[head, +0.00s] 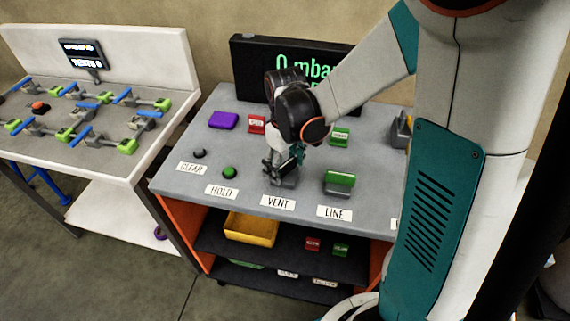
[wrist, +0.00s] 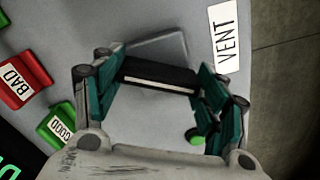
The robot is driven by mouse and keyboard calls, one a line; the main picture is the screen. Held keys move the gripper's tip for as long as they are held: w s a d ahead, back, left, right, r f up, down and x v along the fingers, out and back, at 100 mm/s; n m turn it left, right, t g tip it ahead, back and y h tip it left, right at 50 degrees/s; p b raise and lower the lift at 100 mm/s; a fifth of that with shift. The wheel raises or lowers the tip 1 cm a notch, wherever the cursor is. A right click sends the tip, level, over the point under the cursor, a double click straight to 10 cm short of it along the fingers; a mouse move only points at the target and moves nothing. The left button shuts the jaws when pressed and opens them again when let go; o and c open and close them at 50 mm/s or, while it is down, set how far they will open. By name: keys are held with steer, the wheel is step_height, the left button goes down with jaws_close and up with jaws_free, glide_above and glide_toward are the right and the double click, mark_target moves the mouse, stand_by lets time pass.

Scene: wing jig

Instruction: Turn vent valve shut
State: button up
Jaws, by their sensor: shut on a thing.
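The vent valve (head: 287,183) is a grey block on the grey bench top, just behind the label "VENT" (head: 278,202). In the wrist view its grey body (wrist: 165,44) shows beyond a black handle (wrist: 158,76) with a pale stripe. My gripper (head: 283,166) is down at the valve. In the wrist view my gripper (wrist: 160,78) has its teal fingers at the two ends of the black handle, shut on it. In the head view my fingers and wrist hide most of the handle.
A green-topped valve (head: 339,182) stands right, by the "LINE" label (head: 334,212). A green button (head: 229,172) and a dark button (head: 199,153) lie left. A black display (head: 248,62) reading "0 mba…", partly hidden, stands behind. A yellow tray (head: 250,229) sits on the shelf below.

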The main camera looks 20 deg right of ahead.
mark_target(285, 165)
steer(key=m, duration=1.1)
steer(key=shift+m, duration=0.5)
steer(key=o, duration=1)
steer(key=shift+o, duration=0.2)
steer(key=shift+r, duration=0.1)
step_height(285, 165, up, 12)
steer(key=shift+s, duration=0.1)
